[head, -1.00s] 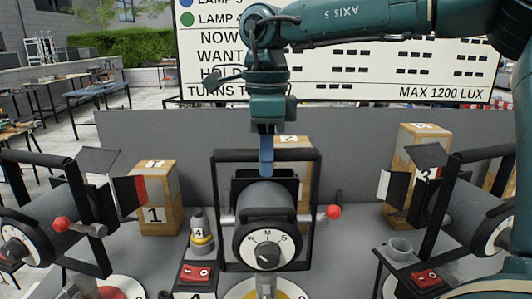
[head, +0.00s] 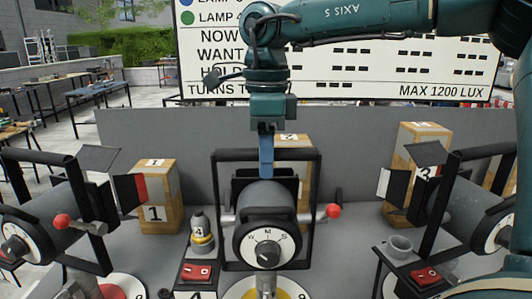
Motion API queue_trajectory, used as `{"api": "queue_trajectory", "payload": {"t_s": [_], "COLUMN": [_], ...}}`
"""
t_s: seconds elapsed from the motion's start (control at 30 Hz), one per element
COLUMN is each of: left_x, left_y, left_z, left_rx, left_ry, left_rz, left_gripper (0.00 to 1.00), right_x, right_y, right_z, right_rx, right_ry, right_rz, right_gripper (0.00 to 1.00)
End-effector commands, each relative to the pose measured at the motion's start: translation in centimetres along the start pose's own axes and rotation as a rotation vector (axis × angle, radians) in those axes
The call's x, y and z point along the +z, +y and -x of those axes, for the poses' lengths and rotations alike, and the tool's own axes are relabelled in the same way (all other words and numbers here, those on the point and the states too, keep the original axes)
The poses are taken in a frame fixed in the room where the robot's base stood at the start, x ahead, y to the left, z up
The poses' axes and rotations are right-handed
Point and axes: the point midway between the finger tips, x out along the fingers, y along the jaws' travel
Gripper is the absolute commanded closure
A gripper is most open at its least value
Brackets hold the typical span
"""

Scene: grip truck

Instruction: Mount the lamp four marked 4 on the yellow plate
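A grey lamp (head: 268,205) in a black square frame stands upright in the middle of the head view, its dial facing me. Its post (head: 265,284) comes down over the yellow plate (head: 284,293) at the bottom edge; whether it is seated there is cut off. A small cone-topped piece marked 4 (head: 199,234) and a red switch box (head: 197,272) with a 4 below it stand just left of it. My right gripper (head: 266,172) points straight down at the top of the lamp. Its blue fingers are seen edge-on, so their gap is hidden. My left gripper is out of view.
Other lamps stand at left (head: 45,225) and right (head: 475,205), near the middle lamp. Wooden boxes (head: 158,190) stand behind, before a grey wall (head: 360,150). A grey cup-like holder (head: 399,246) and another red switch (head: 425,275) are at the right.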

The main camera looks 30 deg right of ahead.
Motion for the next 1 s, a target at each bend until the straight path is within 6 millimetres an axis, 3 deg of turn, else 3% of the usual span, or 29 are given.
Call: {"api": "queue_trajectory", "payload": {"t_s": [0.37,0.53,0.8,1.0], "left_x": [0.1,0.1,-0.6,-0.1], "left_y": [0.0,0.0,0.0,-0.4], "left_z": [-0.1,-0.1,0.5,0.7], "left_rx": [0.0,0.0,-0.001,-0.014], "left_ry": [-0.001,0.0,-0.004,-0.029], "left_rz": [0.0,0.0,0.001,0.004], "left_gripper": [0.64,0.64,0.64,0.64], "right_x": [-0.1,0.0,0.1,0.0], "right_y": [0.0,0.0,-0.1,-0.1], "right_z": [0.0,2.7,9.1,12.2], "right_rx": [0.005,0.0,0.003,0.003], "right_ry": [0.007,0.002,-0.001,0.001], "right_rz": [-0.001,-0.002,-0.001,0.0], "right_gripper": [0.54,0.54,0.54,0.54]}}
